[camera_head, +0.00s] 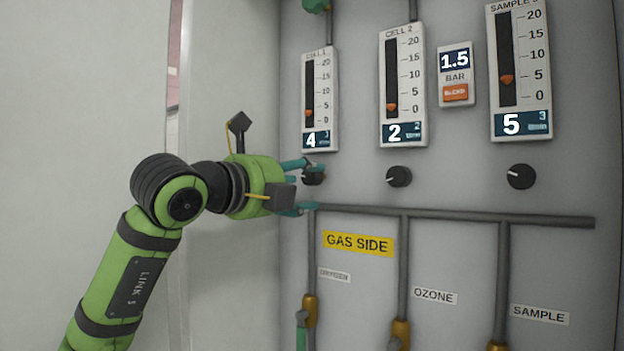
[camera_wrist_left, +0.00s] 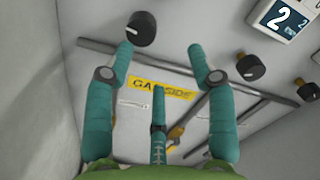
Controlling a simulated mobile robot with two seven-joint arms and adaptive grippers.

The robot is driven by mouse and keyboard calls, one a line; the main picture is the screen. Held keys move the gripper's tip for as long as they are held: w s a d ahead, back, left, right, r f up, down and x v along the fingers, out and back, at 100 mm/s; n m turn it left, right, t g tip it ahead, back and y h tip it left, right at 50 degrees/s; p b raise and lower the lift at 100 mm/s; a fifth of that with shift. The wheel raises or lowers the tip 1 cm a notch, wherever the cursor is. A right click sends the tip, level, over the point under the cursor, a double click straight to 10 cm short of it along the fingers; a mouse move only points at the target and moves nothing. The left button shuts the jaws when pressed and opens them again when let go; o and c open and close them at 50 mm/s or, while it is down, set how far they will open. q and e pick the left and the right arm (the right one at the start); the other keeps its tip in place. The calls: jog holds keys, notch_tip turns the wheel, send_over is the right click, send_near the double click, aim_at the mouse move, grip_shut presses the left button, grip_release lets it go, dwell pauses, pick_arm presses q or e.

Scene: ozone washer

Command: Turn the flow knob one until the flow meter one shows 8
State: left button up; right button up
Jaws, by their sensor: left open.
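Flow meter one, labelled CELL 1 (camera_head: 319,85), is at the upper left of the panel in the head view and its display reads 4. Flow knob one (camera_head: 314,176) is the black knob below it, partly hidden by my gripper. My left gripper (camera_head: 305,186) comes in from the left with its teal fingers open near that knob. In the left wrist view the knob (camera_wrist_left: 141,28) is ahead of the open fingers (camera_wrist_left: 160,55), nearer the left finger and not clearly between them. I cannot tell whether a finger touches it. My right gripper is not in view.
The CELL 2 meter (camera_head: 403,85) reads 2, with its knob (camera_head: 398,176) below. The SAMPLE meter (camera_head: 520,70) reads 5, above another knob (camera_head: 521,176). A grey horizontal pipe (camera_head: 460,215) runs under the knobs. A wall stands left of the panel.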

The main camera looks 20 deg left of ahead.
aim_at(309, 176)
pick_arm(q)
jog(key=shift+s+a+r+n+y, duration=0.1)
jog(key=shift+a+r+n+y, duration=0.4)
jog(key=shift+a+y, duration=0.3)
jog(key=shift+w+a+r+p, duration=0.2)
jog(key=shift+p, duration=0.1)
jog(key=p+x, duration=0.3)
jog(key=x, duration=0.2)
jog(key=shift+w+d, duration=0.1)
jog(key=shift+w, duration=0.1)
jog(key=shift+w+d+f+p, duration=0.1)
jog(key=shift+w+d+p, duration=0.1)
jog(key=shift+w+p, duration=0.4)
jog(key=shift+f, duration=0.1)
grip_shut()
